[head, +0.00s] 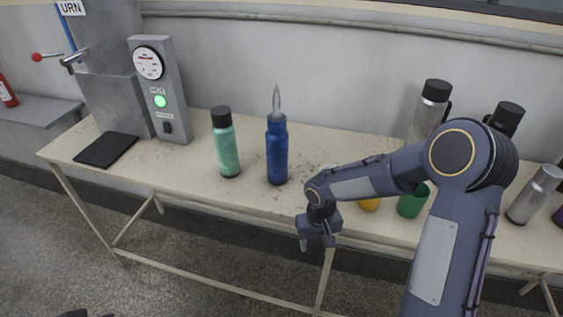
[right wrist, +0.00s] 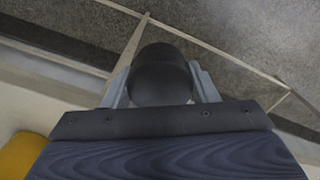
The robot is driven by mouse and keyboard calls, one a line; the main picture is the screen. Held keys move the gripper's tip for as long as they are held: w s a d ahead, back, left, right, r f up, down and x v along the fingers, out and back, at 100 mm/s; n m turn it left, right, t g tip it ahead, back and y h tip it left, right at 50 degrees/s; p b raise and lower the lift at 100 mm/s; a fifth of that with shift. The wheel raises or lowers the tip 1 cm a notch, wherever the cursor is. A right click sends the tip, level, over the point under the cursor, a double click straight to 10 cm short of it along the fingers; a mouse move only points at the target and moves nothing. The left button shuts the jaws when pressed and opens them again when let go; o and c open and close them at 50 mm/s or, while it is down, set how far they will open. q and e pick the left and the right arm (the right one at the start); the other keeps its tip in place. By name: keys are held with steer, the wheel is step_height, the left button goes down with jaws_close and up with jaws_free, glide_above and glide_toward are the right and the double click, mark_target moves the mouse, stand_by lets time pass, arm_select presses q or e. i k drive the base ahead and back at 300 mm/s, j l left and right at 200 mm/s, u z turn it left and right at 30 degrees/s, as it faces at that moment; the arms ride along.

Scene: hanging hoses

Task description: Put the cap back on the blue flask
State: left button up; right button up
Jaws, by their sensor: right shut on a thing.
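The blue flask (head: 277,153) stands upright on the cream table, left of my right arm. Its top has no cap, and a pale, see-through pointed shape (head: 276,101), perhaps steam, rises from it. My right gripper (head: 317,243) is in front of the table's front edge, to the right of and lower in the picture than the flask. It is shut on a dark rounded cap (right wrist: 162,75), seen between the two fingers in the right wrist view. My left gripper is not clearly seen.
A teal flask (head: 226,148) with a black cap stands close left of the blue one. An urn with a gauge panel (head: 160,90) and a black mat (head: 106,150) are further left. A green cup (head: 412,203), an orange thing (head: 369,204) and several flasks are right.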

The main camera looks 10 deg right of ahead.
mark_target(277, 135)
steer(key=z, duration=1.45)
steer(key=i+j, duration=0.1)
steer(key=j, duration=0.55)
steer(key=i+j+z, duration=0.1)
steer(key=j, duration=0.55)
